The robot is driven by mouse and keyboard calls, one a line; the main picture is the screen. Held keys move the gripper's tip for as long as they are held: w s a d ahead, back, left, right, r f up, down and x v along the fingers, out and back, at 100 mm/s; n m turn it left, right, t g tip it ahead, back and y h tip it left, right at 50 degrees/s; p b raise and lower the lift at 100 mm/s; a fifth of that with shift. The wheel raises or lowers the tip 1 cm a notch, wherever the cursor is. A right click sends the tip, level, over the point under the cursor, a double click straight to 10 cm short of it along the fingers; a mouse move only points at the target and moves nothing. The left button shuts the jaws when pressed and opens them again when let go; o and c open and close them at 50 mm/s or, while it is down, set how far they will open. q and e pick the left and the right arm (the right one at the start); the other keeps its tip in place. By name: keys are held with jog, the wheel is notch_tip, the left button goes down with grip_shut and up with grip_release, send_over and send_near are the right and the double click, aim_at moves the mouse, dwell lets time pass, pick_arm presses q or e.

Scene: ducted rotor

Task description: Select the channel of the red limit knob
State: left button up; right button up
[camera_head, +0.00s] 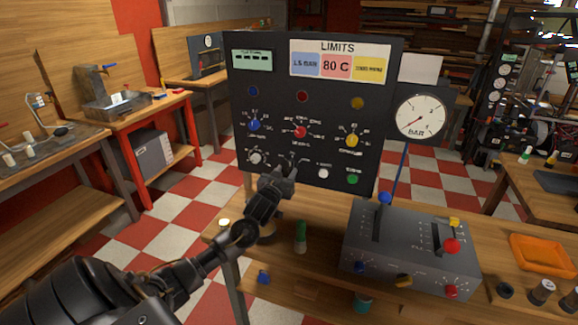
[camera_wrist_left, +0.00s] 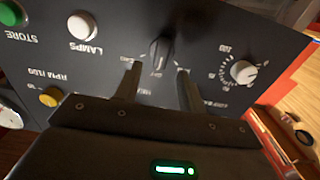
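The dark panel (camera_head: 240,95) stands upright with a LIMITS card (camera_head: 338,64) at the top; its red field reads 80 C. The red knob (camera_head: 300,131) sits mid-panel between a blue knob (camera_head: 254,125) and a yellow knob (camera_head: 351,140). My left gripper (camera_head: 287,169) is at the lower middle of the panel, below the red knob. In the left wrist view its two fingers (camera_wrist_left: 160,75) are apart, with a black selector knob (camera_wrist_left: 160,48) between or just beyond their tips; contact cannot be told. In the head view the gripper hides this knob. My right gripper is not in view.
A white knob (camera_wrist_left: 243,72) is beside the black knob, and a white LAMPS button (camera_wrist_left: 82,25) is on its other side. A grey control box (camera_head: 405,250) with levers, a green-topped bottle (camera_head: 300,238) and an orange tray (camera_head: 541,255) are on the bench.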

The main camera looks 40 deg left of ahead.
aim_at(290, 165)
pick_arm(q)
jog(key=shift+x, duration=1.15)
jog(key=shift+w+a, duration=0.15)
jog(key=shift+w, duration=0.2)
jog(key=shift+w+a, duration=0.1)
jog(key=shift+w, duration=0.1)
grip_shut()
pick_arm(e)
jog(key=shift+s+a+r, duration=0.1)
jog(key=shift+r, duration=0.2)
